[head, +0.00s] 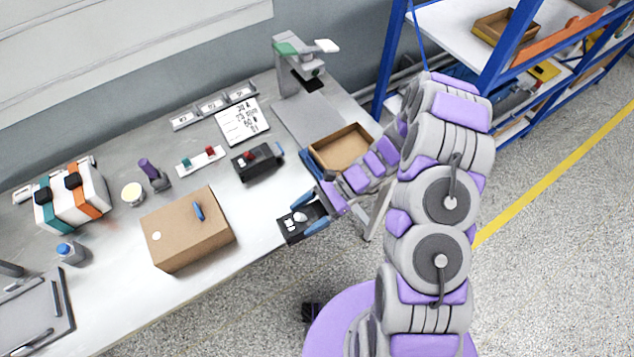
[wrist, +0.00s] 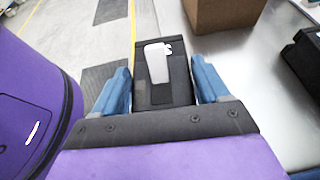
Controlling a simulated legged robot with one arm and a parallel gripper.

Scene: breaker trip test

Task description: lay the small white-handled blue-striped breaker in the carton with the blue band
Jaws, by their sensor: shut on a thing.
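My gripper (head: 306,216) is shut on a dark breaker with a white handle (head: 291,228), held near the table's front edge. In the wrist view the breaker (wrist: 165,93) sits between the two blue fingers, its white handle facing the camera. I cannot make out a blue stripe on it. An open brown carton (head: 345,148) stands on the table's right end, beyond my gripper and partly behind my arm. A blue strip shows along its left side. The carton's visible floor looks empty.
A closed cardboard box (head: 185,235) stands left of my gripper. A black device with a red part (head: 258,162) sits behind the gripper, near the carton. A grey stand (head: 298,65) is at the back. A blue-framed shelf (head: 393,60) stands to the right.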

